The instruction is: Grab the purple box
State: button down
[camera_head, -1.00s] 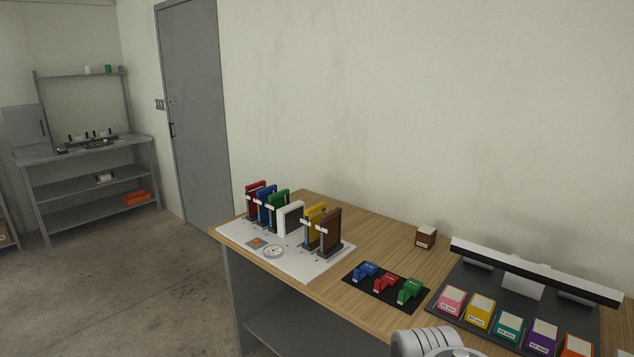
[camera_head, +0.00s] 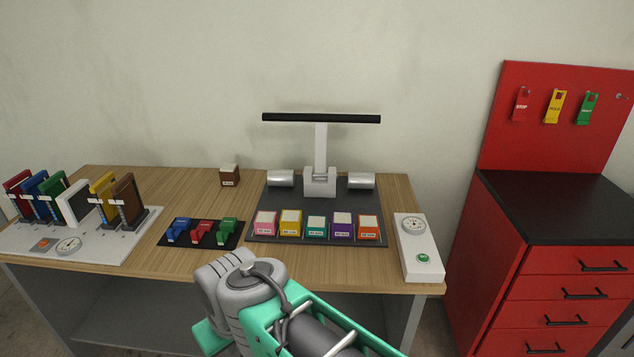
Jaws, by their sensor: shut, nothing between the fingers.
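The purple box (camera_head: 342,228) is a small box with a pale top and a white front label. It stands in a row of boxes on a dark grey mat (camera_head: 290,202) on the wooden bench, between a teal box (camera_head: 316,229) and an orange box (camera_head: 368,230). Nothing covers it. My arm, with grey and teal links, shows at the bottom centre, in front of the bench. The fingers of my gripper do not show.
A pink box (camera_head: 265,224) and a yellow box (camera_head: 290,224) stand at the row's left. A black-barred stand (camera_head: 320,150) rises behind. A white gauge block (camera_head: 419,250) is at the right, colored clamps (camera_head: 202,233) at the left. A red cabinet (camera_head: 560,260) stands beyond the bench.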

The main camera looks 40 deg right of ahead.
aim_at(339, 230)
jog(key=z, duration=0.85)
jog(key=k, duration=0.65)
jog(key=u, duration=0.95)
jog(key=i, duration=1.2)
jog(key=z, duration=0.75)
jog(key=i, duration=0.25)
jog(key=z, duration=0.3)
